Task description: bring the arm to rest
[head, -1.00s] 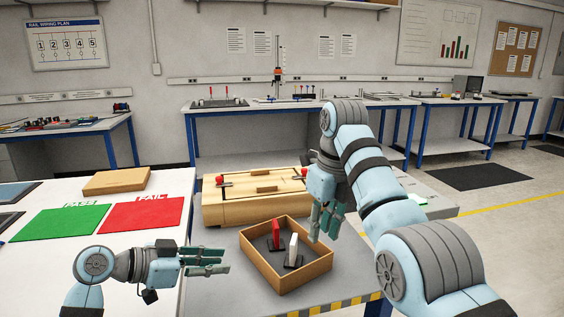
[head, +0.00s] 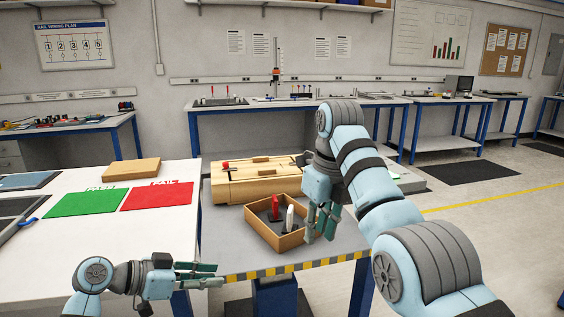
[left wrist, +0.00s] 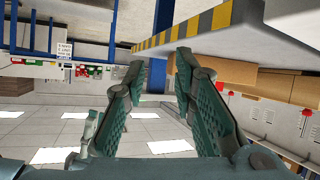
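My left gripper (head: 218,275) is at the lower left of the head view, in front of the bench's striped edge. Its fingers are apart with nothing between them, as the left wrist view (left wrist: 168,95) also shows. My right gripper (head: 322,224) hangs fingers-down at the right side of the small wooden tray (head: 262,238). Its fingers look apart and I see nothing held; whether it touches the tray I cannot tell. The tray holds a red piece (head: 275,208) and a white piece (head: 290,217), both upright on dark bases.
A wooden case (head: 250,187) with a red knob stands behind the tray. The white table at left has a green mat (head: 87,200), a red mat (head: 157,196) and a wooden box (head: 131,169). The bench's striped front edge (head: 290,268) lies near my left gripper. Floor at right is open.

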